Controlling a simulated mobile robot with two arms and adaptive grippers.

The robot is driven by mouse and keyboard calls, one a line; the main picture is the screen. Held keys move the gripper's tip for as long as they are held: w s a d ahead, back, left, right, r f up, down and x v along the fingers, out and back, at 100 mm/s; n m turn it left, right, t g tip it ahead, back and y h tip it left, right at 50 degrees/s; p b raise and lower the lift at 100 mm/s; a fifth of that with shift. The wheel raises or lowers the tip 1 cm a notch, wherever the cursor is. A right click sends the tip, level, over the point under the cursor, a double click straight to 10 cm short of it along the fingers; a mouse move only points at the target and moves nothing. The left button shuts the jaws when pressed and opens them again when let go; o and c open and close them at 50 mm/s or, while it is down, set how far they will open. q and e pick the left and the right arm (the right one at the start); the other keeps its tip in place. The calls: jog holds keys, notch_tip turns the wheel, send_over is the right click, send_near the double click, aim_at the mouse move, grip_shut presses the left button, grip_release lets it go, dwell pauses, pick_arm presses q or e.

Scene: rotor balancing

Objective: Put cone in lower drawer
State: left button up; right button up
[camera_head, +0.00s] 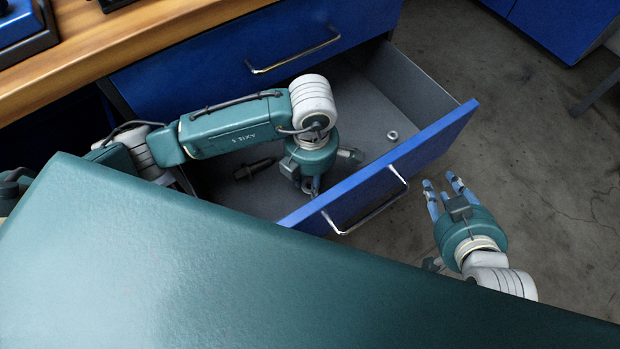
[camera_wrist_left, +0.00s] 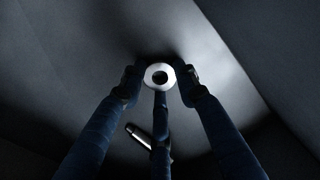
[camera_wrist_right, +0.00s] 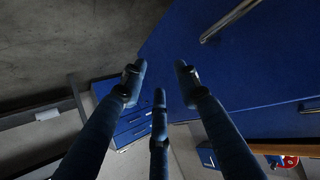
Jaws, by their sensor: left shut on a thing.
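The cone (camera_wrist_left: 159,76) shows end-on in the left wrist view as a pale metal ring with a dark hole. My left gripper (camera_head: 308,186) reaches down into the open lower drawer (camera_head: 375,80), and its fingers are shut on the cone. In the head view the gripper mostly hides the cone. The lower drawer has a blue front, grey inside walls and a metal handle (camera_head: 370,212). My right gripper (camera_head: 443,186) is empty with its fingers apart, outside the drawer, to the right of the handle; they also show spread in the right wrist view (camera_wrist_right: 160,80).
A small metal ring (camera_head: 392,136) lies in the drawer towards the right. A dark shaft-like part (camera_head: 253,168) lies on the drawer floor at the left. A closed blue upper drawer (camera_head: 215,68) is behind, under a wooden worktop (camera_head: 130,38). Concrete floor lies to the right.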

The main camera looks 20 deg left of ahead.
pick_arm(q)
jog(key=shift+f, duration=0.15)
pick_arm(e)
jog(key=shift+w+a+r+t, duration=0.15)
jog(key=shift+w+r+t, duration=0.15)
jog(key=shift+w+r, duration=0.15)
pick_arm(q)
jog(key=o, duration=1.2)
pick_arm(e)
jog(key=shift+a+r, duration=0.1)
jog(key=shift+r, duration=0.05)
